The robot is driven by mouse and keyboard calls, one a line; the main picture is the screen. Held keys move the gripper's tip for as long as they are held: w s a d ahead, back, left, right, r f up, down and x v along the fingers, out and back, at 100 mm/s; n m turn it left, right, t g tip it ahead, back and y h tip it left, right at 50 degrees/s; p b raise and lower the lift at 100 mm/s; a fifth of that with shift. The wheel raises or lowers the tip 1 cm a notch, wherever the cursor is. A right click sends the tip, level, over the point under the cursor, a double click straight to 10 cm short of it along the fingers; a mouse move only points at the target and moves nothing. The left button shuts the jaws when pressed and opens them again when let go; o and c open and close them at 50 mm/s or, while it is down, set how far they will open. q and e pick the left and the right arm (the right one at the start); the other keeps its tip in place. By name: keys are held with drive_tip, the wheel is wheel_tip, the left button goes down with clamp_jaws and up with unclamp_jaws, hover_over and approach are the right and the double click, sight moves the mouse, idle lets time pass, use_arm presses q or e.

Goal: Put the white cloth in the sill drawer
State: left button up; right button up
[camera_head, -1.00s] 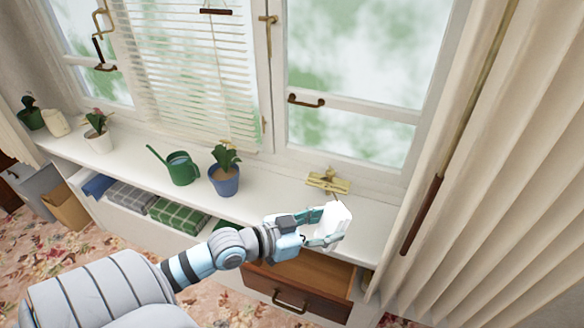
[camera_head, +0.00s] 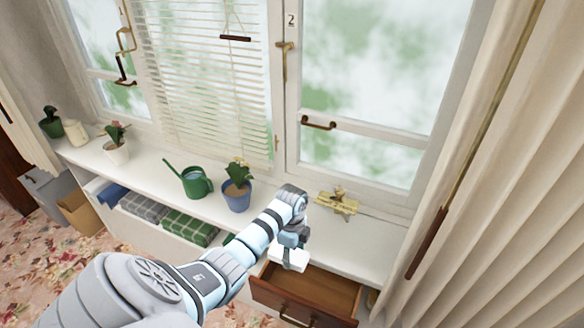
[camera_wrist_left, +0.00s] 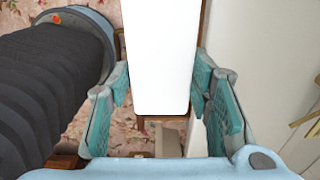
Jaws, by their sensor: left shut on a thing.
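The white cloth (camera_head: 289,260) is a folded white block held in my left gripper (camera_head: 291,246). In the left wrist view the cloth (camera_wrist_left: 162,60) sits between the two teal finger pads of the left gripper (camera_wrist_left: 160,95). The sill drawer (camera_head: 335,290) is pulled open below the sill, its brown wooden inside bare where it shows. The cloth is in front of the sill edge, over the left end of the drawer in the head view. I cannot tell its exact height above the drawer. My right gripper is not in view.
Folded blankets (camera_head: 185,227) lie on the shelf below. A long curtain (camera_head: 500,200) hangs at the right.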

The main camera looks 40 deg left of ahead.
use_arm(q)
wheel_tip(320, 180, down, 22)
drive_tip(key=b, duration=1.6)
drive_tip(key=o, duration=1.2)
drive_tip(key=shift+w+f, duration=0.1)
drive_tip(key=shift+f, duration=0.05)
wheel_tip(320, 180, up, 12)
drive_tip(key=shift+w+r, duration=0.15)
drive_tip(key=shift+r, duration=0.05)
drive_tip(key=shift+a+f, duration=0.1)
